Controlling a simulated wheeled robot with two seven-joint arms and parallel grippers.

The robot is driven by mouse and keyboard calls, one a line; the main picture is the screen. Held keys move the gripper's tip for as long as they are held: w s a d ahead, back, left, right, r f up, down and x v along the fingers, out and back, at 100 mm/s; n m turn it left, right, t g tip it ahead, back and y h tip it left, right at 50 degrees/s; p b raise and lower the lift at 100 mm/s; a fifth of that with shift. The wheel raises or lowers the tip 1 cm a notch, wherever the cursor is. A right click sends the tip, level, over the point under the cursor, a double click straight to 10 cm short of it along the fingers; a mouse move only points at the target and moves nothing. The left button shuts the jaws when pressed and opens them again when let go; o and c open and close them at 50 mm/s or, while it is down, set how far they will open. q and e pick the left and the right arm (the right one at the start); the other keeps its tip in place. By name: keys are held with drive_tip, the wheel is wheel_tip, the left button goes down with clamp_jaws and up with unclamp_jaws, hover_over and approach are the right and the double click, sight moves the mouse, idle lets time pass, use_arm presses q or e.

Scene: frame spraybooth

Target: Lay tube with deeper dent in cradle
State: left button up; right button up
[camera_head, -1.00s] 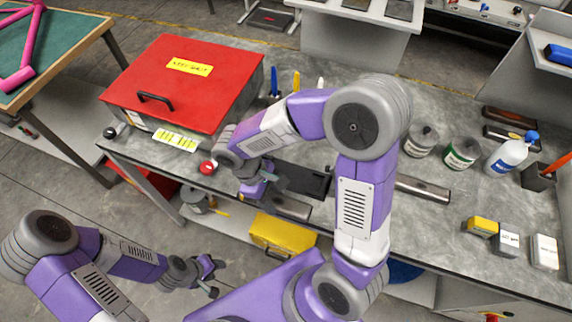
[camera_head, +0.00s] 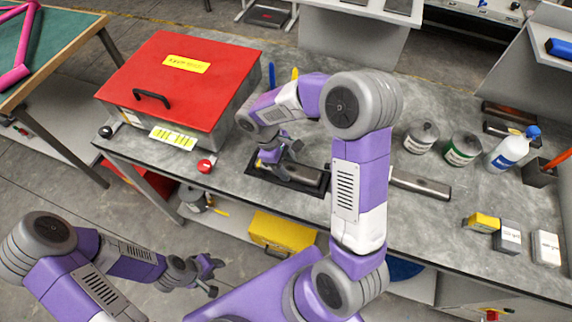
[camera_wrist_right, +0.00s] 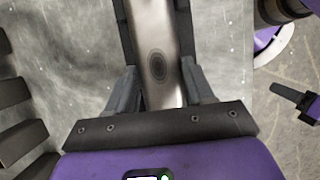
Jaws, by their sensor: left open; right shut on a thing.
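My right gripper (camera_head: 277,162) is shut on a grey metal tube (camera_head: 305,174) at the black cradle (camera_head: 266,180) on the bench. In the right wrist view the tube (camera_wrist_right: 157,35) runs between the fingers, with a dark oval dent facing up. Dark cradle walls (camera_wrist_right: 126,40) flank it on both sides. The tube is lined up with the cradle; I cannot tell whether it bears fully on it. A second metal tube (camera_head: 420,185) lies on the bench to the right, its dent not clear. My left gripper (camera_head: 207,274) is open and empty, off the bench front.
A red-lidded box (camera_head: 185,80) stands at the bench's left, with a red button (camera_head: 205,166) and yellow label card (camera_head: 173,138) before it. Cans (camera_head: 462,148), a spray bottle (camera_head: 512,148) and small boxes (camera_head: 507,240) stand right. A yellow case (camera_head: 282,232) is below.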

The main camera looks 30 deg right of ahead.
drive_tip(key=shift+r, duration=0.1)
drive_tip(key=o, duration=1.2)
drive_tip(key=shift+r, duration=0.15)
drive_tip(key=p+v, duration=0.2)
drive_tip(key=v, duration=0.9)
drive_tip(key=shift+a+r+p, duration=0.15)
drive_tip(key=shift+r+p, duration=0.2)
